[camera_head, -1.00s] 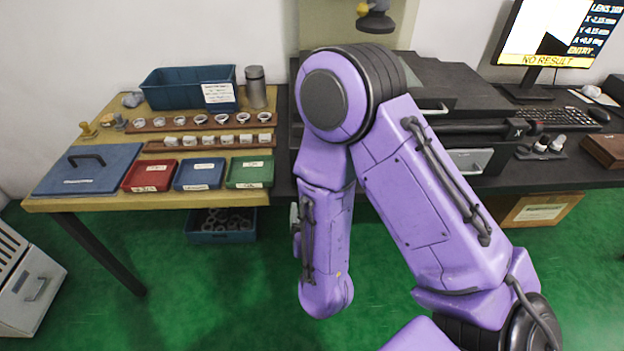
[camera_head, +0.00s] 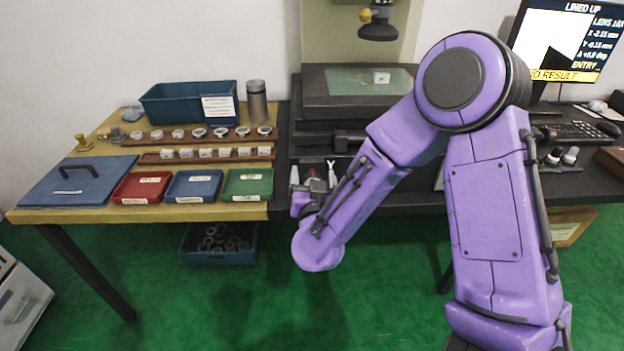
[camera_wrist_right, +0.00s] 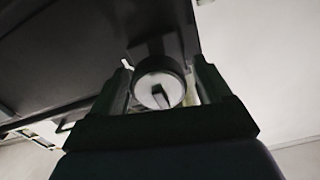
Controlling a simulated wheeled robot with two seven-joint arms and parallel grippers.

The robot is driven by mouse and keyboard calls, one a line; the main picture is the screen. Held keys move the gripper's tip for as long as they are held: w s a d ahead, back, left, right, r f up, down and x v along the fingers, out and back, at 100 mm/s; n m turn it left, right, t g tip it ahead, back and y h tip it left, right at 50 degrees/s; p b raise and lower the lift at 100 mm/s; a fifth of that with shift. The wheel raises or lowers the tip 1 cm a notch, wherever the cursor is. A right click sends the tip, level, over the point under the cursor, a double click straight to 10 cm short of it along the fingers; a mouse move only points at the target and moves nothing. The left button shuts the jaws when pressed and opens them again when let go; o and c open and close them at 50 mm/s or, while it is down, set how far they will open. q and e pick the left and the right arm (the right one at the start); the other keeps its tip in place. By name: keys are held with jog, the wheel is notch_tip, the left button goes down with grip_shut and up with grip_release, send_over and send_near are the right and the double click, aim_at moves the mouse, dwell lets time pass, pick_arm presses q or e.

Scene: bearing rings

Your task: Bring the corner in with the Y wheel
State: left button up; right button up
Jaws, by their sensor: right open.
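My right gripper (camera_head: 318,185) is low at the front of the measuring machine, partly hidden by my purple forearm. In the right wrist view it is open (camera_wrist_right: 160,80), with a round dark knob with a pale face (camera_wrist_right: 158,90) showing between its fingers. I cannot tell whether they touch it, or confirm that it is the Y wheel. The monitor (camera_head: 555,45) shows a dark corner shape on white, "LINED UP" and "NO RESULT"; Y seems to read -0.15 mm. My left gripper is out of view.
A lens head (camera_head: 378,28) hangs above the stage. On the left bench are a blue bin (camera_head: 170,112), racks of rings, and red (camera_head: 140,188), blue (camera_head: 193,186) and green (camera_head: 247,184) trays. A keyboard (camera_head: 570,131) lies right of my arm.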

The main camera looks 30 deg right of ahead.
jog(key=shift+c, duration=0.3)
jog(key=c, duration=0.9)
jog(key=shift+m, duration=1.2)
jog(key=o, duration=1)
jog(key=shift+c, duration=0.2)
jog(key=p+v, duration=0.5)
jog(key=v, duration=0.5)
jog(key=shift+s+a+p, duration=0.2)
jog(key=shift+s+p, duration=0.05)
jog(key=shift+p, duration=0.15)
